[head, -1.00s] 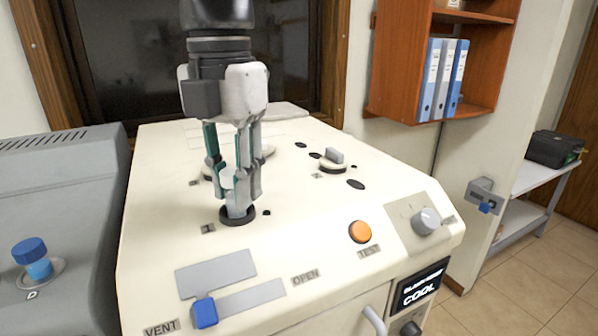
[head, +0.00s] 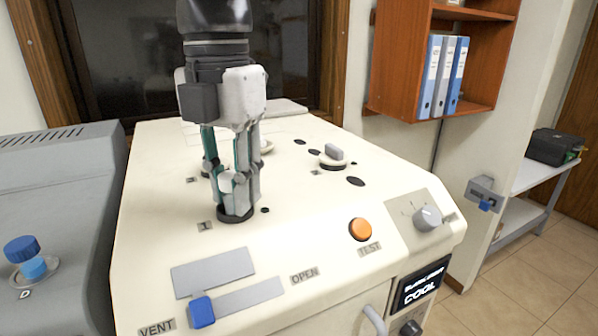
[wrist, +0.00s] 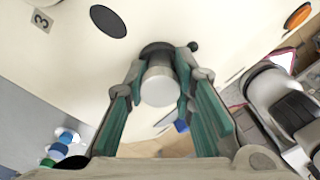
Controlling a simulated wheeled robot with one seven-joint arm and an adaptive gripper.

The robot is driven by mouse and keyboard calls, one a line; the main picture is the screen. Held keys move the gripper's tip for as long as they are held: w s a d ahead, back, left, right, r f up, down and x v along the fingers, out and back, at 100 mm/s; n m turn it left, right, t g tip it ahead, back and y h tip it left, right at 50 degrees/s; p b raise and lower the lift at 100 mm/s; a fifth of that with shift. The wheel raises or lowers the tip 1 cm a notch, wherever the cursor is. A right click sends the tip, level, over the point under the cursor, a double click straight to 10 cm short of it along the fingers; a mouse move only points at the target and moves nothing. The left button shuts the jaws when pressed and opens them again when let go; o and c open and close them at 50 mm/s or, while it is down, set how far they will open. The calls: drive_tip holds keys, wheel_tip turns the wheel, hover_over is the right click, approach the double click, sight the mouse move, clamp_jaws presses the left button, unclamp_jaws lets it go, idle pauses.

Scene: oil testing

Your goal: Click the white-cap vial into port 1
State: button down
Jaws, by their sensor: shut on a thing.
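My gripper (head: 236,208) is low over the cream machine top, its fingertips right at the dark ring of port 1 (head: 234,218), beside the label "1" (head: 205,226). It is shut on the white-cap vial, whose pale cap (wrist: 159,86) shows between the two fingers in the wrist view. The vial stands about upright. Its lower part is hidden by the fingers and the port, so I cannot tell how deep it sits. The dark port ring (wrist: 156,48) shows just past the cap in the wrist view.
An orange TEST button (head: 360,230), a grey knob (head: 427,218) and a blue slider (head: 203,312) are on the machine's front. A grey plug (head: 334,154) stands at the back.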

drive_tip(key=shift+f+b, duration=0.35)
drive_tip(key=shift+f, duration=0.5)
idle(0.7)
drive_tip(key=c, duration=1.3)
unclamp_jaws()
drive_tip(key=shift+r, duration=0.2)
